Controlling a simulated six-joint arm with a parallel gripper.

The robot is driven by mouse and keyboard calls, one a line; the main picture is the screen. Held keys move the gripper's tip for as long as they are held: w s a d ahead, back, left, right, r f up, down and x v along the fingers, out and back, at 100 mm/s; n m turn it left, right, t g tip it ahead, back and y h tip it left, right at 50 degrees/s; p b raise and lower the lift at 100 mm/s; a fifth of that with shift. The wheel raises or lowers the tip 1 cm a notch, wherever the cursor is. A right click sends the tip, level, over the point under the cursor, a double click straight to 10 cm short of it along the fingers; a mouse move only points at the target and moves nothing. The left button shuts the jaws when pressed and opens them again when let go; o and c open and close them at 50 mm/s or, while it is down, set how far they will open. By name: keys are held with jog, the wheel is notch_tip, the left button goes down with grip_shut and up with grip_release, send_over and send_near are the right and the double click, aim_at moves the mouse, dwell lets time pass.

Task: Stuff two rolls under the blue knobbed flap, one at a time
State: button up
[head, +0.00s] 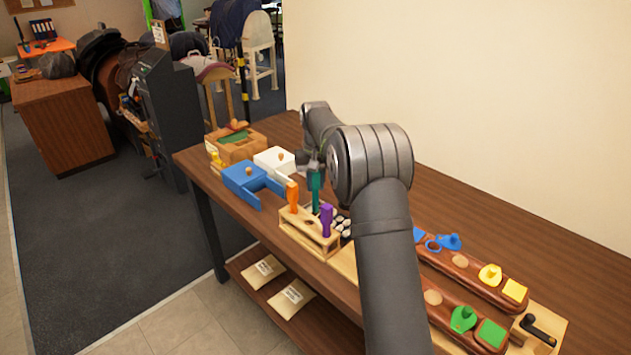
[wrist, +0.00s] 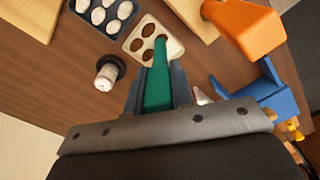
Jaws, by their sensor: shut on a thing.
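My gripper (wrist: 150,92) is shut on a teal handled tool (wrist: 158,72). In the head view the tool (head: 315,182) stands upright behind the wooden rack (head: 310,232); its lower end is hidden. A blue knobbed piece (head: 450,241) lies on the far brown padded panel (head: 466,268), right of my arm and well away from my gripper. The tray's white pieces (wrist: 110,8) also show in the wrist view. I cannot tell whether anything lies under the blue piece.
An orange handle (head: 292,196) and a purple handle (head: 326,220) stand in the rack. A blue box (head: 240,180), a white box (head: 275,160) and a wooden box (head: 238,150) stand left. Yellow (head: 490,274) and green (head: 463,319) knobbed pieces lie right.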

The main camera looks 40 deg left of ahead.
jog(key=shift+f, duration=0.6)
dwell(1.0)
jog(key=shift+r, duration=3.55)
jog(key=w+d+f+m, duration=0.1)
jog(key=w+d+m, duration=0.2)
jog(key=w+d, duration=0.85)
jog(key=w+d+f+m, duration=0.25)
jog(key=w+d, duration=0.65)
jog(key=d, duration=0.5)
jog(key=w+d+f+m, duration=0.1)
jog(key=w+d+m, duration=0.2)
jog(key=d, duration=1.3)
jog(key=w+d+f+m, duration=0.1)
jog(key=w+d+m, duration=0.2)
jog(key=d, duration=1.4)
jog(key=shift+w+f, duration=0.15)
jog(key=shift+w, duration=0.05)
